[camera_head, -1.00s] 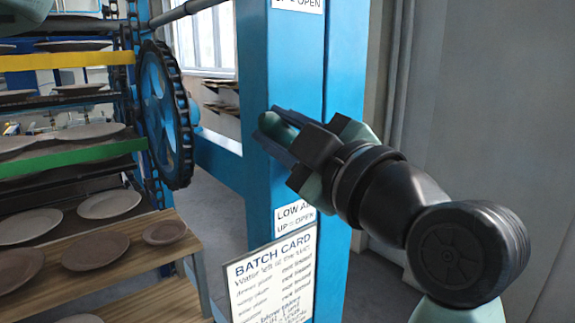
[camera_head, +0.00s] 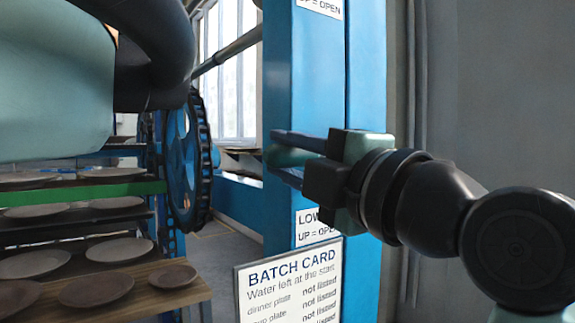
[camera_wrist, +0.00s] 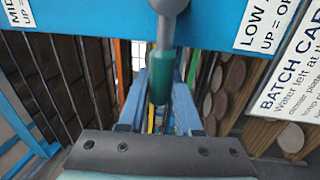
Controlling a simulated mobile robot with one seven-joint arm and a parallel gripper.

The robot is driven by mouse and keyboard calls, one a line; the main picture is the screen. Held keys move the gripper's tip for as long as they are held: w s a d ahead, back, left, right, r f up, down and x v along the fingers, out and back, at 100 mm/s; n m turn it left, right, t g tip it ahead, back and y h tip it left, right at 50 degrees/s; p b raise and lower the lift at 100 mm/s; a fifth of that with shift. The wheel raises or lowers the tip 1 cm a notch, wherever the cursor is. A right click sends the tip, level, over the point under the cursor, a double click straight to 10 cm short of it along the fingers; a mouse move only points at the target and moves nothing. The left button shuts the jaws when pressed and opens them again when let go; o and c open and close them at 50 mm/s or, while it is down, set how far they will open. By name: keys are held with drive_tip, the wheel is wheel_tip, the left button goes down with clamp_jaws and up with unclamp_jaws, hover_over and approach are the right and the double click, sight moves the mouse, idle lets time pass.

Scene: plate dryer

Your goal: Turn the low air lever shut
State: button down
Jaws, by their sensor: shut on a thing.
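The low air lever (camera_wrist: 161,78) has a green grip and a grey upper end in the wrist view. My gripper (camera_wrist: 156,108) has a blue finger on each side of the green grip and is shut on it. In the head view my gripper (camera_head: 283,157) lies about level in front of the blue post (camera_head: 307,80). Part of the green grip (camera_head: 287,155) shows between its fingers; the rest of the lever is hidden there. The low air label (camera_head: 317,224), reading "UP = OPEN", is just below my gripper and partly covered.
A batch card (camera_head: 288,285) stands below the label, close under my gripper. A dark-rimmed blue wheel (camera_head: 190,160) and shelves of plates (camera_head: 35,263) are at the left. A grey wall (camera_head: 500,90) is behind my arm at the right.

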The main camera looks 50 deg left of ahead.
drive_tip(key=shift+f, duration=0.15)
idle(0.3)
drive_tip(key=c, duration=0.6)
unclamp_jaws()
drive_tip(key=s+d+f, duration=0.1)
drive_tip(key=d+f, duration=0.1)
drive_tip(key=d, duration=1)
drive_tip(key=shift+d, duration=0.4)
